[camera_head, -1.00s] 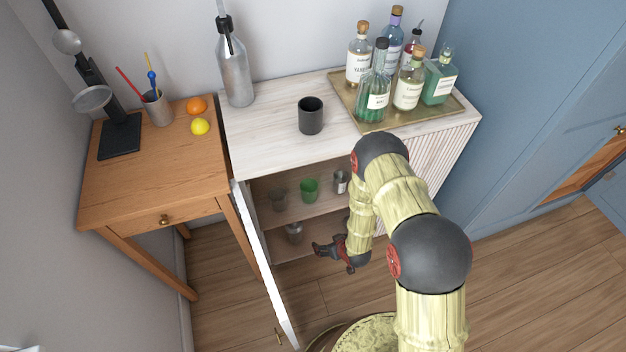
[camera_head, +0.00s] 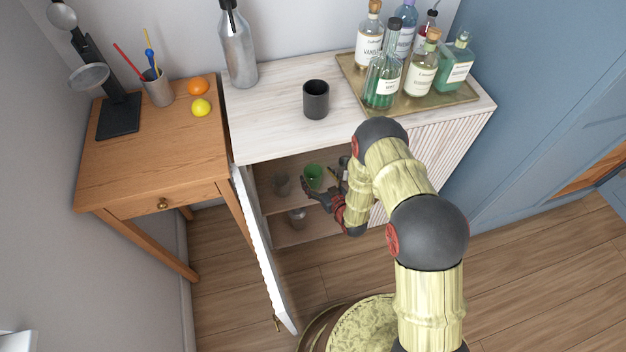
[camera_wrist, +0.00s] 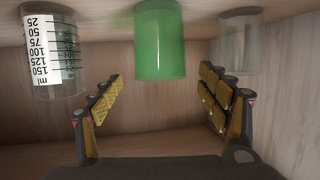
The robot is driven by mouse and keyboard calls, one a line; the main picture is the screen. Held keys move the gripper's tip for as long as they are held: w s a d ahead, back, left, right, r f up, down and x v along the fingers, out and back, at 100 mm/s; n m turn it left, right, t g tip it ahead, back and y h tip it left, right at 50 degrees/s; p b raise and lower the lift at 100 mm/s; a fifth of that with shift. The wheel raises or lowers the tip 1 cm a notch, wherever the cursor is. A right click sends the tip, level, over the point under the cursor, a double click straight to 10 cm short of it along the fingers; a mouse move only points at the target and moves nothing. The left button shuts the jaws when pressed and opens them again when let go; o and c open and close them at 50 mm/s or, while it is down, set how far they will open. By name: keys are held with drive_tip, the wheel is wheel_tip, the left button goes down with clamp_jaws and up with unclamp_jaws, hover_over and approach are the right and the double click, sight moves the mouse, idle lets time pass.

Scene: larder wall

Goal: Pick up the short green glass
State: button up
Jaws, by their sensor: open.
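The short green glass (camera_head: 314,174) stands on the upper shelf inside the open cabinet. In the wrist view the green glass (camera_wrist: 160,42) appears upside down near the top centre, ahead of my fingers and between their lines. My gripper (camera_wrist: 160,98) is open and empty, its yellow-padded fingers spread wide. In the head view my gripper (camera_head: 322,190) is at the cabinet opening, just in front of the green glass; its far parts are partly hidden by my arm. I cannot tell the exact gap between fingertips and glass.
A measuring glass with marks (camera_wrist: 52,50) and a clear glass (camera_wrist: 240,40) flank the green glass. Another vessel (camera_head: 297,217) stands on the lower shelf. The open cabinet door (camera_head: 262,250) is at the left. The cabinet top (camera_head: 280,110) is above.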

sight(310, 168)
drive_tip(key=x, duration=0.2)
drive_tip(key=b+x, duration=0.1)
drive_tip(key=x, duration=0.1)
drive_tip(key=shift+f+b, duration=0.3)
drive_tip(key=shift+f, duration=0.05)
drive_tip(key=shift+s+r, duration=0.1)
drive_tip(key=shift+c, duration=1.2)
drive_tip(key=c, duration=1.1)
drive_tip(key=shift+c, duration=0.7)
